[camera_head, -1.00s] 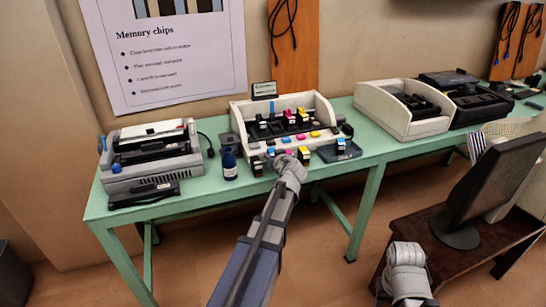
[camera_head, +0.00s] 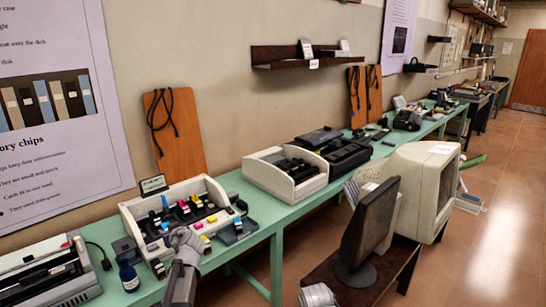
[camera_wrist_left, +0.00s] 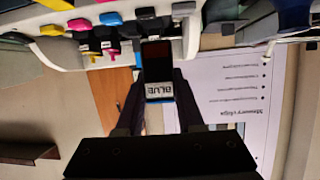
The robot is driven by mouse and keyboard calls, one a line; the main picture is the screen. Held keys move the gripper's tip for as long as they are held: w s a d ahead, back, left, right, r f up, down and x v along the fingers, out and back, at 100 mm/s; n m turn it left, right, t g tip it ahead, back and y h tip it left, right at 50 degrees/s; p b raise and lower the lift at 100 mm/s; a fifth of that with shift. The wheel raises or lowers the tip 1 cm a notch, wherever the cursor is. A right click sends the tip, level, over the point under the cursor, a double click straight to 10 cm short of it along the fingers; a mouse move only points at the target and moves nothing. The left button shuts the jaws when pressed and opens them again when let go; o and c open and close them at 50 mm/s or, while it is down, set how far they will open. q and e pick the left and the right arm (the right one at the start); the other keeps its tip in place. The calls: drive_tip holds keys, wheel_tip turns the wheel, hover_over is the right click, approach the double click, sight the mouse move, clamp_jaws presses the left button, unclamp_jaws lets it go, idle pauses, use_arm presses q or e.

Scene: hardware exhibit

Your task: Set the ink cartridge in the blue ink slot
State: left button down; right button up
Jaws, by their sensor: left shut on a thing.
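My left gripper (camera_head: 184,241) is at the front of the cream open printer (camera_head: 131,224); its fingertips are hidden behind my wrist in the head view. In the left wrist view my left gripper (camera_wrist_left: 158,82) is shut on a dark ink cartridge (camera_wrist_left: 158,68) with a white label reading BLUE. The printer's carriage shows along the top of that view, with several coloured tabs; a blue tab (camera_wrist_left: 110,18) is just left of the cartridge. Whether the cartridge touches the printer cannot be told.
A dark blue bottle (camera_head: 128,275) stands left of the printer, and a small tray (camera_head: 237,231) sits to its right. Another cream machine (camera_head: 285,172) is farther along the green table (camera_head: 262,222). A dark monitor (camera_head: 366,235) stands at the right.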

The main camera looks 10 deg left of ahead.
use_arm(q)
wheel_tip(320, 180, up, 5)
drive_tip(key=p, duration=0.3)
drive_tip(key=shift+f, duration=0.15)
use_arm(e)
wheel_tip(320, 180, up, 5)
use_arm(q)
wheel_tip(320, 180, down, 7)
drive_tip(key=b, duration=0.7)
drive_tip(key=shift+f, duration=0.2)
use_arm(e)
wheel_tip(320, 180, down, 8)
drive_tip(key=shift+r, duration=0.2)
use_arm(q)
wheel_tip(320, 180, down, 10)
drive_tip(key=b, duration=0.9)
drive_tip(key=shift+r, duration=0.2)
use_arm(e)
wheel_tip(320, 180, down, 10)
drive_tip(key=shift+r, duration=0.2)
use_arm(q)
drive_tip(key=shift+b, duration=0.3)
drive_tip(key=shift+f, duration=0.3)
drive_tip(key=c, duration=0.5)
unclamp_jaws()
drive_tip(key=shift+r, duration=0.15)
use_arm(e)
drive_tip(key=shift+f, duration=0.2)
